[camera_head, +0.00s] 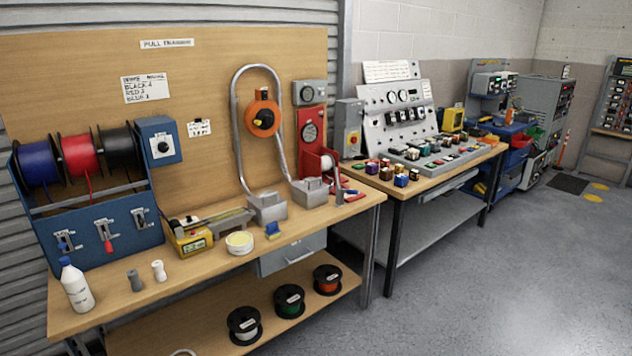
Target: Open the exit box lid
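A bent grey conduit (239,140) rises against the wooden backboard in an upside-down U. Its two ends run down to two small grey metal boxes on the bench. One box (267,209) stands at the left end, and the other box (310,193) stands at the right end. The view does not show which one is the exit box. Both are small here, and I cannot tell whether their lids are open or shut. My gripper is not in view.
The wooden bench (120,302) also holds wire spools, a yellow device (190,238), a round tub (240,242) and a white bottle (76,287). An orange reel (263,119) hangs inside the conduit loop. The grey floor (520,275) at the right is clear.

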